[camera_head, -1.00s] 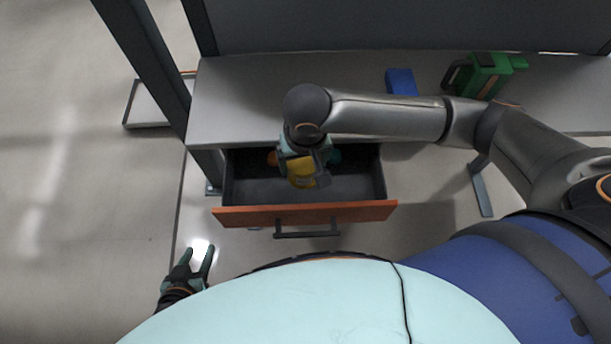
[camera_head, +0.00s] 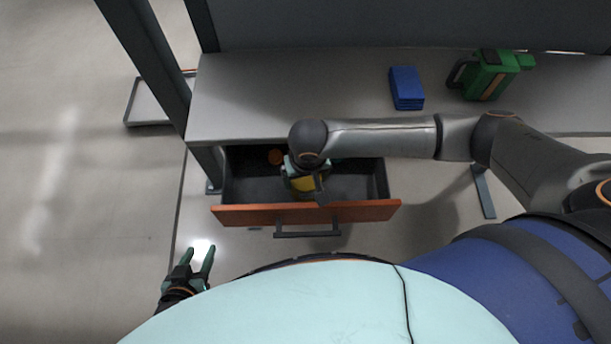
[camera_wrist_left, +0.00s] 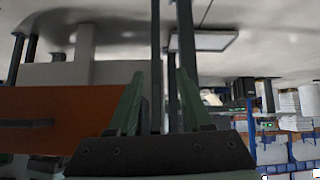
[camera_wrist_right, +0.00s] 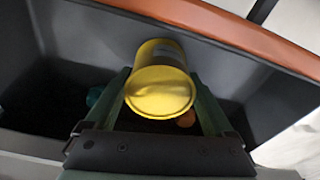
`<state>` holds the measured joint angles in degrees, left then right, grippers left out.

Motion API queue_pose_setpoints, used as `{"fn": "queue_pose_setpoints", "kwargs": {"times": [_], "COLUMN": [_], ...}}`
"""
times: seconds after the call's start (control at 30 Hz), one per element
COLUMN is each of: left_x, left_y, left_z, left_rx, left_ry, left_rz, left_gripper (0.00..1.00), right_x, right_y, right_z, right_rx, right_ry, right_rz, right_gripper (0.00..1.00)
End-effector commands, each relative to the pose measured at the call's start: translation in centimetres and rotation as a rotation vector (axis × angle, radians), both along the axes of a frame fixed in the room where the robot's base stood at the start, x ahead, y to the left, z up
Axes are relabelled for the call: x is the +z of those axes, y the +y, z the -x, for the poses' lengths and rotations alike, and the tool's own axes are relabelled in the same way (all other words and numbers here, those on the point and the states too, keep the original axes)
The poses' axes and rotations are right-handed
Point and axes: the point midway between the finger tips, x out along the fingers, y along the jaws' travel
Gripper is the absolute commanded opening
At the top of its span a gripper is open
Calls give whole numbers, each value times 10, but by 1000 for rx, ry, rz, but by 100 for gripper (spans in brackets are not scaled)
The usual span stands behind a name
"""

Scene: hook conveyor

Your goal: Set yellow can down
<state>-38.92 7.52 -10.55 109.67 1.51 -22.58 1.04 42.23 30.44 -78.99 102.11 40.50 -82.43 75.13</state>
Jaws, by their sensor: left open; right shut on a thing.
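The yellow can (camera_wrist_right: 160,88) is between the fingers of my right gripper (camera_wrist_right: 163,95) in the right wrist view, which is shut on it. In the head view the can (camera_head: 303,184) shows partly under my right wrist, inside the open drawer (camera_head: 350,212) with the orange-brown front. I cannot tell whether the can touches the drawer floor. My left gripper (camera_head: 199,262) is open and empty, low at the left, in front of the drawer. Its fingers also show in the left wrist view (camera_wrist_left: 157,100).
An orange round thing (camera_head: 275,157) lies at the back of the drawer. A teal thing (camera_wrist_right: 95,96) shows there in the right wrist view. On the grey table (camera_head: 240,100) are a blue box (camera_head: 406,88) and a green and black canister (camera_head: 487,75). A dark post stands left.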

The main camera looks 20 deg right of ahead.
Motion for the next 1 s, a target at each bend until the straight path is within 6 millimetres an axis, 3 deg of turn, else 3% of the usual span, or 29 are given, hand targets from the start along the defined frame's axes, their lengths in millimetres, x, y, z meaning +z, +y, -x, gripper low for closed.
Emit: {"fn": "queue_pose_setpoints", "kwargs": {"times": [0.13,0.47,1.0], "left_x": [0,0,21], "left_y": [0,0,0], "left_z": [0,0,0], "left_rx": [0,0,0], "left_ry": [0,0,0], "left_rz": [0,0,0], "left_gripper": [50,50,50], "right_x": [-1,4,105], "right_y": [0,0,2], "right_z": [0,0,12], "right_rx": [0,0,-2], "right_ry": [0,-1,-1], "right_rz": [0,0,-2], "right_gripper": [100,100,100]}}
